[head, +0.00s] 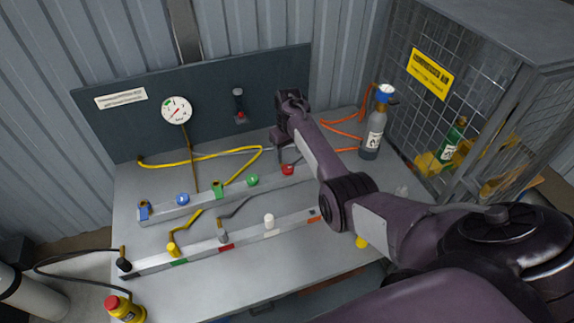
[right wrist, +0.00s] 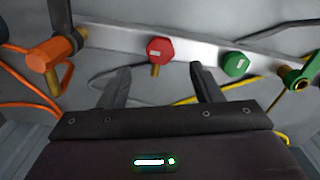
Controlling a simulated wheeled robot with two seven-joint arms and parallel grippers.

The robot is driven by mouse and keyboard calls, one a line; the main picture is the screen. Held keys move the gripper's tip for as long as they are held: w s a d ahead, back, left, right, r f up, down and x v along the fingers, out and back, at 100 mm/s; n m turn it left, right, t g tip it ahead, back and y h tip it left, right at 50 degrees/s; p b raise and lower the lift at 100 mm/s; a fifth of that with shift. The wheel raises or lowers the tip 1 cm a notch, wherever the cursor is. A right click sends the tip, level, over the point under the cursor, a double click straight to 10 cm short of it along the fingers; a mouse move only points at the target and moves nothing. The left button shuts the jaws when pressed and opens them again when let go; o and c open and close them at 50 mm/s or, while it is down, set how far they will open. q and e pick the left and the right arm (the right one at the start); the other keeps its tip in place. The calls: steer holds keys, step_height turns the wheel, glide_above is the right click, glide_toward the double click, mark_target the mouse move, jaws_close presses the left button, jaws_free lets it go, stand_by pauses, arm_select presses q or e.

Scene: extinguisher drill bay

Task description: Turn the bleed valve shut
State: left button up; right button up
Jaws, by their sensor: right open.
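No readable label shows which part is the bleed valve. A red hexagonal knob (head: 288,169) with a white mark sits on the rear rail; in the right wrist view the red knob (right wrist: 160,50) shows on a brass stem. A green knob (head: 252,180) and a blue knob (head: 182,199) sit farther left on that rail. My right gripper (right wrist: 160,78) is open and empty, the red knob seen beyond and between its fingertips, apart from them. In the head view, my right arm reaches behind the rail and hides part of it. My left gripper is out of view.
A gauge (head: 176,110) hangs on the dark back panel (head: 225,85). Yellow and orange hoses (head: 342,133) lie on the bench. A grey bottle (head: 374,135) stands beside the mesh cage (head: 450,95) at right. An orange fitting (right wrist: 45,58) is near the red knob. The front rail (head: 200,249) carries several plugs.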

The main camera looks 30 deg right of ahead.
mark_target(288, 168)
steer(key=f+b, duration=0.2)
steer(key=f, duration=0.1)
steer(key=f+b, duration=0.1)
steer(key=shift+w+f+b, duration=0.25)
steer(key=shift+b, duration=0.05)
step_height(288, 168, down, 3)
steer(key=b, duration=0.2)
steer(key=shift+r+b, duration=0.2)
steer(key=shift+b, duration=0.15)
steer(key=shift+c, duration=1)
steer(key=c, duration=0.8)
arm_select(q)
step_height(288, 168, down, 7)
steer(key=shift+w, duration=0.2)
